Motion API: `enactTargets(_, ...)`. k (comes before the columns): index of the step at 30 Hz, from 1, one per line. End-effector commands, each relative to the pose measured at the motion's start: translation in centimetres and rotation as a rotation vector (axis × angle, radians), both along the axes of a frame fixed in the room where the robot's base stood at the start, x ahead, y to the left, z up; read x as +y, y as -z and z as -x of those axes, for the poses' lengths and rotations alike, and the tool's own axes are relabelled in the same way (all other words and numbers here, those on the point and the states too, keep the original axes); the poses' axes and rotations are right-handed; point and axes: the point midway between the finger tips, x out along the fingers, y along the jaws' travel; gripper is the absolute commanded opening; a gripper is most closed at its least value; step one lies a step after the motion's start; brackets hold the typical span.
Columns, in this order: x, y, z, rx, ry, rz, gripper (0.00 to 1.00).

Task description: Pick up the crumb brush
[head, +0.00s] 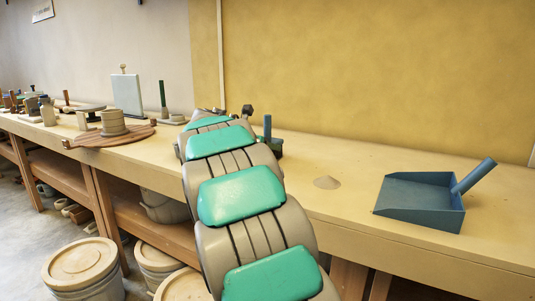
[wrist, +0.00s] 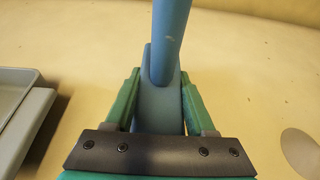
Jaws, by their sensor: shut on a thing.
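The crumb brush shows as an upright blue handle (head: 267,127) behind my arm in the head view. In the wrist view its blue handle (wrist: 170,45) rises between the two green fingers of my gripper (wrist: 160,100). The fingers are shut on the brush, one on each side of its lower blue part. The brush's bristles are hidden, and I cannot tell whether it touches the bench. In the head view my gripper (head: 272,147) is mostly hidden by my arm.
A blue dustpan (head: 420,203) with a raised handle lies on the bench at right. A small crumb pile (head: 327,183) lies between it and my arm. A grey tray-like edge (wrist: 25,110) is left in the wrist view. Round wooden pieces (head: 113,122) stand left.

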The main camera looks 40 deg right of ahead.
Motion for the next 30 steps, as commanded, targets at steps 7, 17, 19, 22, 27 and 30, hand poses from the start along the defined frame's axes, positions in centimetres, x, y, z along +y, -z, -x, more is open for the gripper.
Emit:
enactTargets(7, 0.0, 0.0, 0.0, 0.0, 0.0, 0.0, 0.0)
enactTargets(17, 0.0, -0.3, 0.0, -0.001, 0.0, 0.001, 0.0)
enactTargets(19, 0.0, -0.7, 0.0, -0.002, -0.001, 0.0, 0.0)
enactTargets(22, 0.0, -1.4, 0.0, -0.003, -0.001, 0.001, 0.0)
enactTargets(27, 0.0, -3.0, -0.1, -0.004, -0.002, 0.001, 0.0)
enactTargets(30, 0.2, -3.7, 0.1, -0.001, -0.002, 0.001, 0.0)
